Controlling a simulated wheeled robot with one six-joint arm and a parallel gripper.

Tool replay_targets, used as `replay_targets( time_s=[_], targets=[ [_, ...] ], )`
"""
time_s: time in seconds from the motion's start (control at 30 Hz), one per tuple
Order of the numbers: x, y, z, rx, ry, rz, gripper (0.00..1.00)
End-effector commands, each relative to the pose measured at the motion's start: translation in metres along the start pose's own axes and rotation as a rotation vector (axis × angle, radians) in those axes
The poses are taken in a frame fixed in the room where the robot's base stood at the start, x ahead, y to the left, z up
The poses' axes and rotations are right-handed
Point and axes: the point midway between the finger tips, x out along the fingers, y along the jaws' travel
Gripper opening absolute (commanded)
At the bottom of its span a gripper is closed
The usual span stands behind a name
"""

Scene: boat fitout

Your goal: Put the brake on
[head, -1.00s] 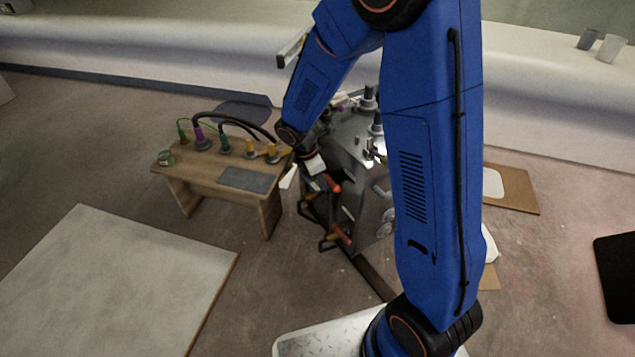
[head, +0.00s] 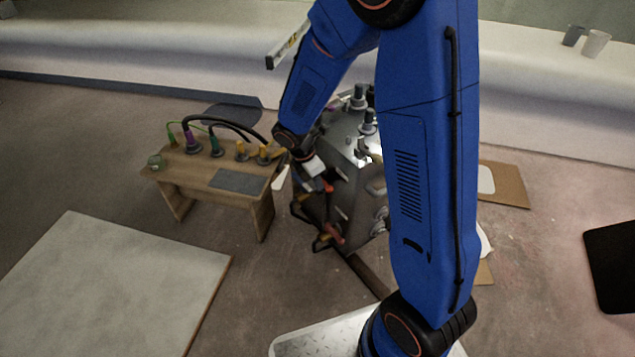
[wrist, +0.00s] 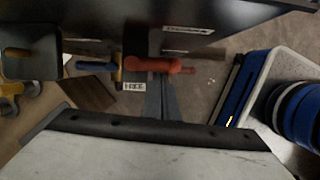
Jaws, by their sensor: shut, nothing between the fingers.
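A grey metal unit (head: 345,183) stands on the floor, partly hidden behind my blue arm. Red and orange handles (head: 333,234) show low on its left side. In the wrist view, a red handle (wrist: 153,65) lies crosswise near the centre, with a blue-ended part (wrist: 97,66) left of it. A small white label (wrist: 133,87) sits just below; its word is too small to read surely. My gripper (head: 318,182) is at the unit's left side, close to the red parts. It is shut and empty. I cannot tell whether it touches the red handle.
A wooden bench (head: 225,190) with several coloured cable plugs stands left of the unit. A large pale board (head: 110,285) lies on the floor at lower left. A long white ledge (head: 150,55) runs along the back.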

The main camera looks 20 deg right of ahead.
Motion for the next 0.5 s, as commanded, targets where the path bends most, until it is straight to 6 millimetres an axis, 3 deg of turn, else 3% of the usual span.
replay_targets(
  time_s=[0.27,0.5],
  targets=[
    [-0.01,-0.001,0.0,0.002,-0.002,0.0,0.0],
    [-0.05,-0.002,-0.002,0.005,0.0,0.002,0.0]
  ],
)
